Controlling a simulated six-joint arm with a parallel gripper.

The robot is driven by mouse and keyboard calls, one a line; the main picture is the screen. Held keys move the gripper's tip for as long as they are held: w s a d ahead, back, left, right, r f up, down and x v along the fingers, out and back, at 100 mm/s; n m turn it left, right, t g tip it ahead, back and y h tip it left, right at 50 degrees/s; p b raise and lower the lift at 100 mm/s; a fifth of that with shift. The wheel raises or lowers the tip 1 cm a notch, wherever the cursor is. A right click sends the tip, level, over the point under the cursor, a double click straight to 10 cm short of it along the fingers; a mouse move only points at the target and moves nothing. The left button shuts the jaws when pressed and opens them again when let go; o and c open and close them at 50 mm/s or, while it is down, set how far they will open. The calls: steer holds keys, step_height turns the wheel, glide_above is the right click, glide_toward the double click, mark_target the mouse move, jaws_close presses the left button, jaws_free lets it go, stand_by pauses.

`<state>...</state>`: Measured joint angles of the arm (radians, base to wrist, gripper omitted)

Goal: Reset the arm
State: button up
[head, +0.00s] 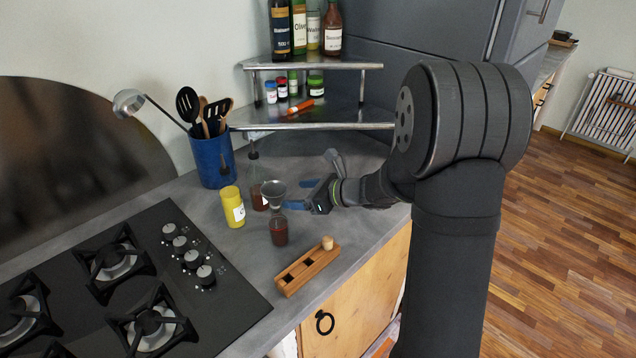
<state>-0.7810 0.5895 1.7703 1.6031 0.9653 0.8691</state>
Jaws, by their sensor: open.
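My gripper (297,196) is open at the end of my arm, above the grey counter (222,259). I cannot tell whether the gripper touches the funnel. Another bottle with dark red content (258,198) stands just behind it. The gripper's fingers are small in this view and partly hidden by the funnel.
A yellow container (232,207) and a blue utensil crock (211,161) stand to the left. A wooden block with holes (307,270) lies in front. A gas hob (130,285) fills the front left. A metal corner shelf (312,123) with bottles and jars stands behind.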

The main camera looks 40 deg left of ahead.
mark_target(265, 182)
steer(key=s+a, duration=0.1)
steer(key=a, duration=0.2)
steer(key=s+a, duration=0.1)
steer(key=a, duration=0.3)
steer(key=s+a, duration=0.1)
steer(key=a, duration=0.2)
steer(key=shift+s+a, duration=0.25)
steer(key=x, duration=0.4)
steer(key=shift+a+f, duration=0.1)
steer(key=shift+a, duration=0.05)
step_height(265, 182, up, 3)
steer(key=shift+w+f, duration=0.1)
steer(key=shift+r, duration=0.2)
